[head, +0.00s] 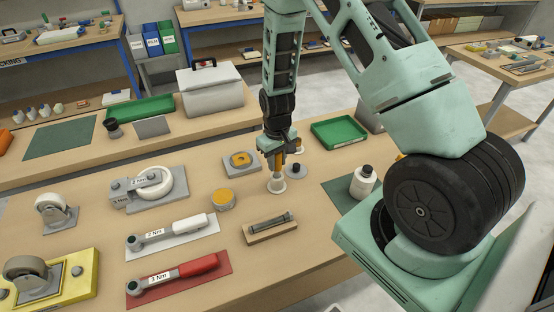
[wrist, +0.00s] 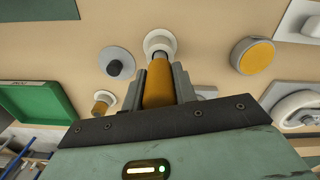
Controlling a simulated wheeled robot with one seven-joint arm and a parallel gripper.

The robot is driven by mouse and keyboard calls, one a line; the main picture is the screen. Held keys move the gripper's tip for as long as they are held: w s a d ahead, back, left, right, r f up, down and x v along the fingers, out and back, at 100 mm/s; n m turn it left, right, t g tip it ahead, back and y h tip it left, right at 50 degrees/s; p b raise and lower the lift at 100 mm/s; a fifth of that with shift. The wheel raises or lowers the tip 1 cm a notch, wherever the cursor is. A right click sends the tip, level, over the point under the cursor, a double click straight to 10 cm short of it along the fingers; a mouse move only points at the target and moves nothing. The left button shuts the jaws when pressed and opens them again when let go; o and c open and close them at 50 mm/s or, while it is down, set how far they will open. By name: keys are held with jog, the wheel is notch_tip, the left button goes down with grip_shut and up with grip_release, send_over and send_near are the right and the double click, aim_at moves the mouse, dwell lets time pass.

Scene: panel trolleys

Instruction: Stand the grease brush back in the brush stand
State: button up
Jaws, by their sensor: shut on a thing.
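The grease brush, with an orange handle (head: 276,161) and a metal collar, is held upright in my gripper (head: 278,152). In the wrist view, the handle (wrist: 158,88) sits between both grey fingers (wrist: 160,85). A small white round cup, which looks like the brush stand (head: 277,186), is directly below on the bench. The brush's lower end lines up with this cup (wrist: 160,40) in both views. I cannot tell how deep it is inside, and its bristles are hidden.
A grey disc with a dark knob (head: 296,171) stands close to the right of the cup. An orange-topped round tin (head: 222,199) and a wooden block (head: 270,227) are nearer. A green tray (head: 338,132) and white bottle (head: 363,182) are to the right.

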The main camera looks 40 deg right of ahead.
jog(key=shift+f+b, duration=0.35)
jog(key=shift+f, duration=0.2)
jog(key=o, duration=1)
jog(key=shift+o, duration=0.2)
jog(key=shift+r, duration=0.1)
notch_tip(320, 180, up, 17)
jog(key=b, duration=0.2)
jog(key=shift+b, duration=0.4)
jog(key=shift+r, duration=0.1)
